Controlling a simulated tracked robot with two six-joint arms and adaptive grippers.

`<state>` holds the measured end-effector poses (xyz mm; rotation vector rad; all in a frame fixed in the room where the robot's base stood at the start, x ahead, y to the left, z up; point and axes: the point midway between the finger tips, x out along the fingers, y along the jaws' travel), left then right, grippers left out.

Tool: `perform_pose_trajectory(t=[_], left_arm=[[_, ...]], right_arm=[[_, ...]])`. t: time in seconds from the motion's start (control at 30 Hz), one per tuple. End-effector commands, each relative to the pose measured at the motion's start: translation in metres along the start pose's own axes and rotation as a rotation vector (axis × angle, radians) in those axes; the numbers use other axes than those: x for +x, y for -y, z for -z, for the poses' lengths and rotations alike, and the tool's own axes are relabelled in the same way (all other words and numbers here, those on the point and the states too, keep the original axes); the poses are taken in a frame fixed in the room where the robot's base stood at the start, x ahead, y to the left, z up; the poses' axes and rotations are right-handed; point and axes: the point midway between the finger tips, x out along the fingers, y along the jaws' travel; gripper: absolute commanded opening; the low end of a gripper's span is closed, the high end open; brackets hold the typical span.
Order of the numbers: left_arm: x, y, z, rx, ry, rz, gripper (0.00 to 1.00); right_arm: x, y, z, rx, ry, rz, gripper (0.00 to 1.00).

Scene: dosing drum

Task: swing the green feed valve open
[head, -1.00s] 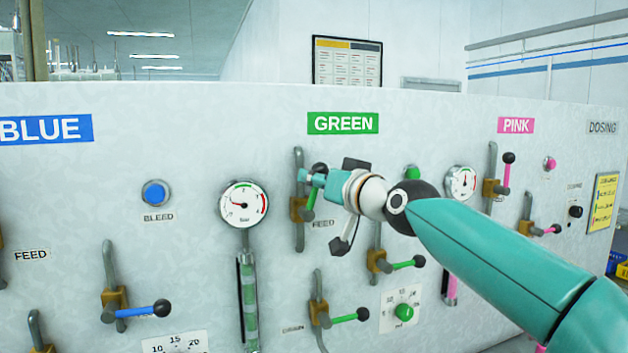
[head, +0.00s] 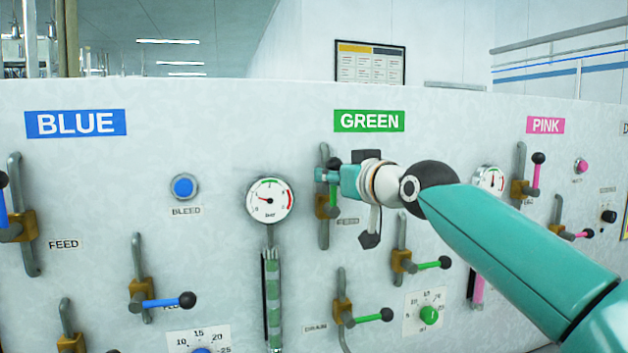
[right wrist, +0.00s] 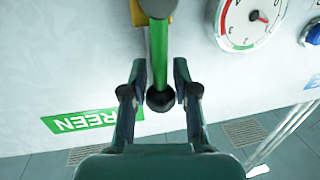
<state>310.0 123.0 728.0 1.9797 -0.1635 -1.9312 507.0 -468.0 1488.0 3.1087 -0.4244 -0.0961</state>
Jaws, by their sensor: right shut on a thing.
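The green feed valve has a brass-coloured body (head: 322,206) on an upright grey pipe, under the GREEN sign (head: 369,121). Its green lever (head: 334,200) stands about upright, along the pipe, with a black knob (head: 333,163) at its top. My right gripper (head: 322,175) is at the upper end of this lever. In the right wrist view the green lever (right wrist: 159,48) runs down between the two fingers of my right gripper (right wrist: 160,88), shut on it by the black knob (right wrist: 160,99). My left gripper is not in view.
A pressure gauge (head: 270,201) sits left of the valve. Below right are two more green-levered valves, one with its lever (head: 430,266) pointing right, and a green dial (head: 429,315). Pink valves (head: 535,175) stand further right, blue ones (head: 168,302) left.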

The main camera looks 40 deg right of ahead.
Motion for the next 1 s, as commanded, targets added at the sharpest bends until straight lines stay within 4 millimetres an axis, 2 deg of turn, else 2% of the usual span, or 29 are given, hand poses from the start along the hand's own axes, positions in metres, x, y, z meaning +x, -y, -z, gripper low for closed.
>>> perform_pose_trajectory(t=[0.3,0.33,0.5,0.83,1.0], left_arm=[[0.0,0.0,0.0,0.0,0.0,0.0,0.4],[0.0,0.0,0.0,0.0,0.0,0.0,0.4],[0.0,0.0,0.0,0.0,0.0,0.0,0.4],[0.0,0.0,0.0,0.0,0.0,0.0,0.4],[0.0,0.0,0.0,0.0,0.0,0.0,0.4]], right_arm=[[-0.003,-0.002,0.002,-0.003,-0.003,-0.006,0.0],[-0.004,-0.002,0.002,-0.003,-0.003,-0.006,0.31],[-0.004,-0.003,0.001,-0.003,-0.002,-0.007,0.56],[-0.005,-0.004,0.001,-0.003,-0.001,-0.008,0.56],[-0.02,-0.004,0.002,-0.003,-0.002,-0.008,0.56]])
